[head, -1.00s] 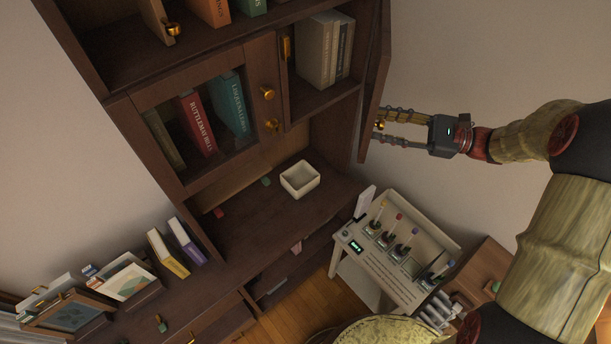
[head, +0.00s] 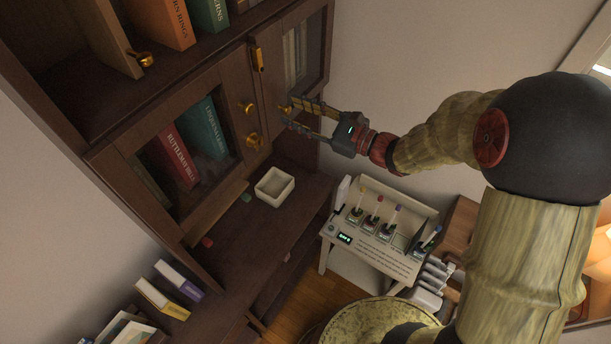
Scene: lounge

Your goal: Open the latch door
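The latch door (head: 276,42) is a dark wood, glass-paned door at the upper right of the cabinet. It stands shut or nearly shut, with pale books behind its glass. A brass latch (head: 257,58) sits at the door's left edge; whether it is engaged cannot be told. The upper fingertip is close to the knob; contact cannot be told.
A second glass door (head: 192,150) with brass knobs is to the left, with books behind it. A white square bowl (head: 275,187) is on the cabinet's lower shelf. A white stand (head: 372,243) with several vials is below my arm.

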